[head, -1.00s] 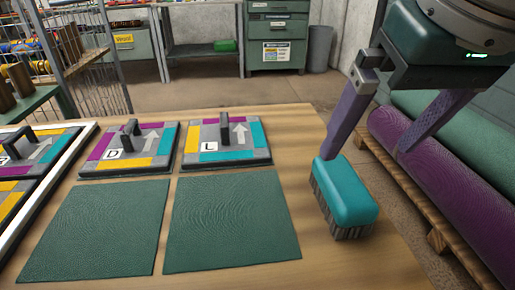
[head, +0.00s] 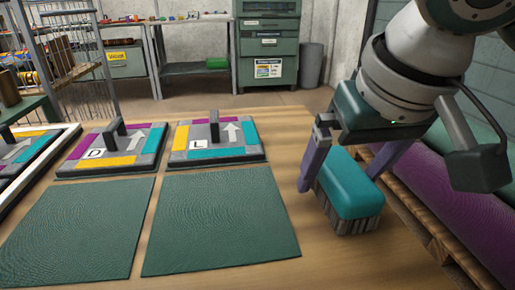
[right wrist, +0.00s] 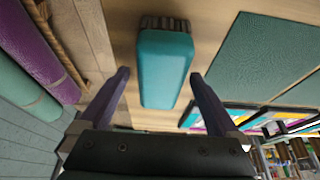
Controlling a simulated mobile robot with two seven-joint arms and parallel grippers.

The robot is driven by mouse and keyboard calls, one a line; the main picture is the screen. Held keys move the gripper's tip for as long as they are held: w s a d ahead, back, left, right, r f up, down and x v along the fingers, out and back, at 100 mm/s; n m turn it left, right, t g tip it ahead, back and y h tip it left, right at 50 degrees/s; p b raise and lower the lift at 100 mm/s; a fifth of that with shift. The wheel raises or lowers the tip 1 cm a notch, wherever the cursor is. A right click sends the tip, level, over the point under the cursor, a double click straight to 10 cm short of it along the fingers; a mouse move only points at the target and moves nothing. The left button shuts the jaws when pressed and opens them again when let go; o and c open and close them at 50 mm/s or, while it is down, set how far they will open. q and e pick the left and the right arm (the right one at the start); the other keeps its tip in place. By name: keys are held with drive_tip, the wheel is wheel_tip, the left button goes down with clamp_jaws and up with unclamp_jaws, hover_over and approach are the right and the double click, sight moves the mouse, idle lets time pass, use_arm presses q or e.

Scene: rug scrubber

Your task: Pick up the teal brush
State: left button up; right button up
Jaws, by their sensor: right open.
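The teal brush (head: 354,188) stands bristles down on the wooden table, near its right edge. Its teal block shows in the right wrist view (right wrist: 164,70) with dark bristles at the far end. My right gripper (head: 342,176) is open, with one purple finger left of the brush and the other at its right side behind it. In the right wrist view the fingers (right wrist: 160,76) are spread with the brush between and beyond them; whether they touch it I cannot tell. My left gripper is not in view.
Two dark green mats (head: 222,222) lie left of the brush. Behind them stand handled tiles marked D (head: 113,161) and L (head: 216,155). Rolled rugs (head: 480,215) lie on a wooden pallet at the right. A strip of bare table separates the mats from the brush.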

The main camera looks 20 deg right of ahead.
drive_tip(key=shift+f+p, duration=0.25)
drive_tip(key=shift+p, duration=0.2)
idle(0.5)
drive_tip(key=shift+c, duration=0.2)
clamp_jaws()
idle(0.5)
